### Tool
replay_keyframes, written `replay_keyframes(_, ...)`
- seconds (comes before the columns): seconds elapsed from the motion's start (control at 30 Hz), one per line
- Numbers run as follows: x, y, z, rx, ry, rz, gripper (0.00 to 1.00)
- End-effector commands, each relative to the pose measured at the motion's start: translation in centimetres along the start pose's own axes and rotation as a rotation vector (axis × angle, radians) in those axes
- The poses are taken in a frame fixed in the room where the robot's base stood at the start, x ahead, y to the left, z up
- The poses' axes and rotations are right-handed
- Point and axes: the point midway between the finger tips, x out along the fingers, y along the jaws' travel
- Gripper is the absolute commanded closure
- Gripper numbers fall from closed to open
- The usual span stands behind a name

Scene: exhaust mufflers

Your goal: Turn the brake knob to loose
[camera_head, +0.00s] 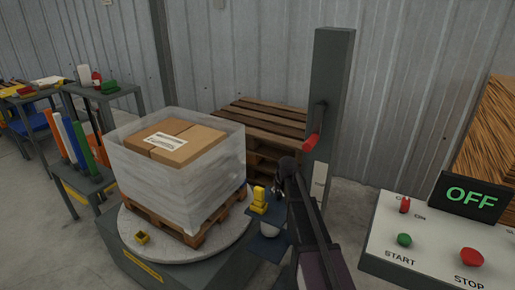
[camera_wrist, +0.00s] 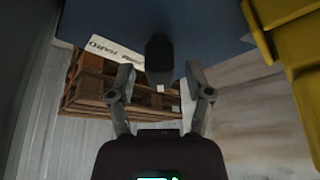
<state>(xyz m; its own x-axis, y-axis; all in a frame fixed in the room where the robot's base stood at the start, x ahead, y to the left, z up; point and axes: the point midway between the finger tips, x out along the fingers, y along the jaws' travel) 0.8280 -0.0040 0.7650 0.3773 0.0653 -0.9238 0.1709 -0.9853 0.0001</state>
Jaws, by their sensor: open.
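The black brake knob (camera_wrist: 159,52) hangs at the blue plate (camera_wrist: 200,22) in the wrist view, with a small pale mark at its lower end. A white label (camera_wrist: 112,50) beside it shows the word HARD; the rest is hard to read. My gripper (camera_wrist: 160,78) is open, with one finger on each side of the knob in the picture and gaps on both sides. I cannot tell how deep the fingers reach. In the head view my gripper (camera_head: 284,172) is at the blue and yellow carriage (camera_head: 264,245) by the grey mast; the knob cannot be made out there.
The grey mast (camera_head: 331,110) with a red-handled lever (camera_head: 311,141) stands behind my arm. A wrapped pallet load (camera_head: 180,165) sits on the turntable (camera_head: 140,232) at left. A control panel (camera_head: 430,240) with an OFF display is at right. Yellow parts (camera_wrist: 285,45) crowd the wrist view's right.

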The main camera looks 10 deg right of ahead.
Motion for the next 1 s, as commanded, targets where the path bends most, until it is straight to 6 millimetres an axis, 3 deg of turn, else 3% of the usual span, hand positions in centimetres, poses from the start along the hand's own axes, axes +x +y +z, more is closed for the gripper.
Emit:
replay_keyframes(0.17,-0.8,-0.1,1.3,0.014,-0.01,0.013,0.34)
replay_keyframes(0.37,-3.1,-0.5,5.1,0.059,-0.037,0.054,0.34)
replay_keyframes(0.63,-6.2,-1.4,12.8,0.133,-0.122,0.1,0.34)
replay_keyframes(1.0,-8.3,-3.6,22.4,0.168,-0.297,0.061,0.34)
